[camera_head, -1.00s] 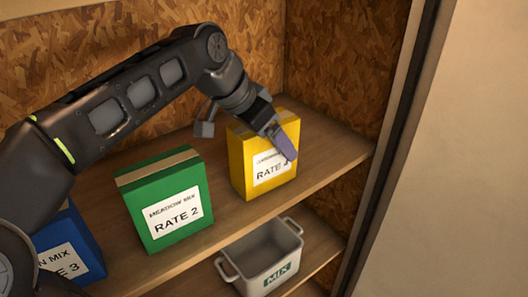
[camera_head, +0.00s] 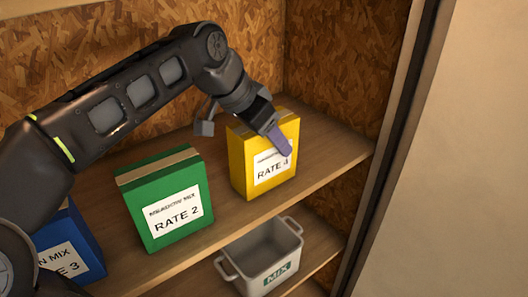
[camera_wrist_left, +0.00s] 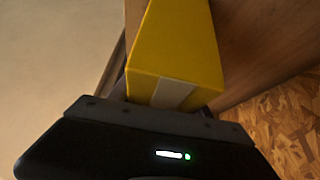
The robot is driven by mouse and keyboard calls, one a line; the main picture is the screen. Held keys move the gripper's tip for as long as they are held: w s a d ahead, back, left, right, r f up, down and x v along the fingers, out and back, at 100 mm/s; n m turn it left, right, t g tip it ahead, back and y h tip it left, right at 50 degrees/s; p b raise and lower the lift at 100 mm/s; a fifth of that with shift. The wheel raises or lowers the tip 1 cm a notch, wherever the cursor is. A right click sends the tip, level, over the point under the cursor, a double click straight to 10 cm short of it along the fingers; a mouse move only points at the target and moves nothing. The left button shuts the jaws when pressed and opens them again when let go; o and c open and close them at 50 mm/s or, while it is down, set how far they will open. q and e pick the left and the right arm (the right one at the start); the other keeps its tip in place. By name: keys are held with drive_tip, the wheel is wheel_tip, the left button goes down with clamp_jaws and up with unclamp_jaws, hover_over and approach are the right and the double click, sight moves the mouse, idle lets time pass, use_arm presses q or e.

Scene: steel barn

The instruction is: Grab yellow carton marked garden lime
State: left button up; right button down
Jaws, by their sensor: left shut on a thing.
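The yellow carton (camera_head: 240,165) stands upright on the upper wooden shelf at the right. Its white label reads RATE 4; the smaller line above is too blurred to read. My left gripper (camera_head: 277,137) is shut on the top part of the carton, one purple-grey finger lying across its front. In the left wrist view the carton (camera_wrist_left: 178,50) fills the space in front of the gripper, its pale tape strip close to the palm. The far finger is mostly hidden behind the carton. My right gripper is not in view.
A green carton (camera_head: 150,192) marked RATE 2 stands left of the yellow one, with a gap between. A blue carton (camera_head: 92,250) is at the lower left. A grey bin (camera_head: 250,250) marked MIX sits on the lower shelf. The cabinet's side edge (camera_head: 395,150) is at right.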

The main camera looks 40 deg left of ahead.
use_arm(q)
clamp_jaws()
drive_tip(key=shift+r, duration=0.1)
idle(0.5)
wheel_tip(320, 180, up, 3)
drive_tip(key=shift+r+b, duration=0.1)
drive_tip(key=shift+b, duration=0.25)
drive_tip(key=s+d+b, duration=0.2)
drive_tip(key=d, duration=0.6)
drive_tip(key=s+d+b, duration=0.2)
drive_tip(key=s+d, duration=0.1)
drive_tip(key=d, duration=0.6)
drive_tip(key=shift+d, duration=0.15)
drive_tip(key=shift+s+r, duration=0.1)
